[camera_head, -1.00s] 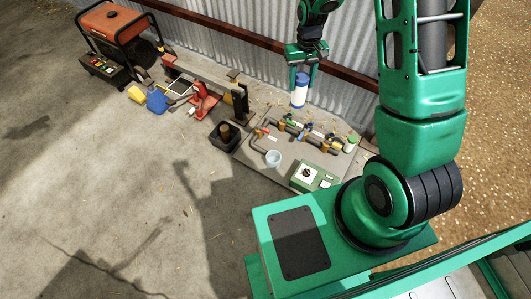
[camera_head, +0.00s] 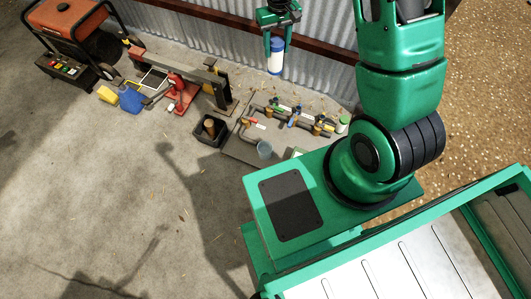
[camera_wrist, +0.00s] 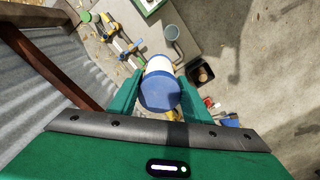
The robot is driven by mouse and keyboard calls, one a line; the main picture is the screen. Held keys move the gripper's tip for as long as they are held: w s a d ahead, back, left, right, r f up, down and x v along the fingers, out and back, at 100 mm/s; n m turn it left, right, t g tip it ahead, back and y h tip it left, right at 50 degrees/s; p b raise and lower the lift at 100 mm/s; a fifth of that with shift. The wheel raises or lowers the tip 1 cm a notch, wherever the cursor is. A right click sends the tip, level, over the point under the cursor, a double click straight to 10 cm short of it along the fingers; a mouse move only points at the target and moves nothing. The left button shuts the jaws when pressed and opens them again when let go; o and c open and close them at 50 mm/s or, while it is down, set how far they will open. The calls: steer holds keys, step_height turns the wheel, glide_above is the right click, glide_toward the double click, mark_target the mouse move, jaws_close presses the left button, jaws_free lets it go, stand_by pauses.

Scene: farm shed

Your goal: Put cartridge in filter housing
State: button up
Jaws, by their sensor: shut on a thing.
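The cartridge (camera_head: 275,60) is a white cylinder with blue ends, held roughly upright near the corrugated wall. My gripper (camera_head: 276,43) is shut on its upper end, with a green finger on either side. In the wrist view the cartridge's blue end (camera_wrist: 160,92) faces the camera between the fingers. A pale blue open cup (camera_head: 264,149), which looks like the filter housing, stands on the grey board. It also shows in the wrist view as a round cup (camera_wrist: 172,33). The cartridge is apart from the cup and above the floor, on the wall side of the pipework.
Pipes with coloured valves (camera_head: 292,120) lie on the board behind the cup. A black box (camera_head: 208,130) with a brown object stands left of the board. A red jack (camera_head: 178,95), a blue jug (camera_head: 131,98) and a generator (camera_head: 68,25) are farther left. The front left floor is clear.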

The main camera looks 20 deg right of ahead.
mark_target(269, 68)
steer(key=shift+n, duration=0.4)
steer(key=w+f, duration=0.1)
steer(key=f, duration=0.3)
steer(key=w+a+f, duration=0.1)
steer(key=f, duration=0.3)
steer(key=w+f, duration=0.1)
steer(key=f, duration=0.3)
steer(key=shift+a+f, duration=0.25)
steer(key=shift+a, duration=0.05)
steer(key=s+a+f, duration=0.1)
steer(key=s+f, duration=0.2)
steer(key=f, duration=1.2)
steer(key=s+a+f+n, duration=0.1)
steer(key=s+a+f, duration=0.1)
steer(key=f, duration=1.4)
steer(key=s+a+f, duration=0.1)
steer(key=s+f, duration=0.3)
steer(key=f, duration=1.1)
steer(key=shift+a+f, duration=0.2)
steer(key=shift+a, duration=0.05)
steer(key=shift+f, duration=0.1)
steer(key=o, duration=1.5)
step_height(269, 68, up, 12)
